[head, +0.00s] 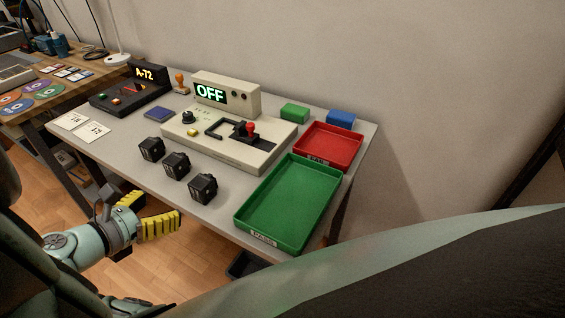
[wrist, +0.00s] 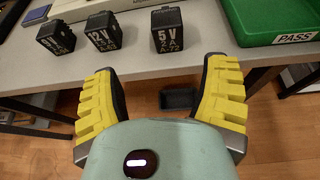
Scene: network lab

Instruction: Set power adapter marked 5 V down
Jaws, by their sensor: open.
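The black power adapter marked 5 V (wrist: 168,31) stands on the grey table near its front edge; in the head view it is the rightmost of three black adapters (head: 202,188). A 12 V adapter (wrist: 104,32) stands to its left, and another adapter (wrist: 55,36) stands farther left, its marking hard to read. My gripper (wrist: 165,85) has yellow ribbed fingers, is open and empty, and sits in front of the table edge, short of the 5 V adapter. In the head view, my gripper (head: 162,218) is at the lower left, apart from the adapters.
A green tray labelled PASS (head: 240,228) lies right of the 5 V adapter, with a red tray (head: 357,150) behind it. A beige test unit reading OFF (head: 205,152) stands behind the adapters. Two white cards (head: 73,121) lie at left. Bare table (head: 125,180) surrounds the adapters.

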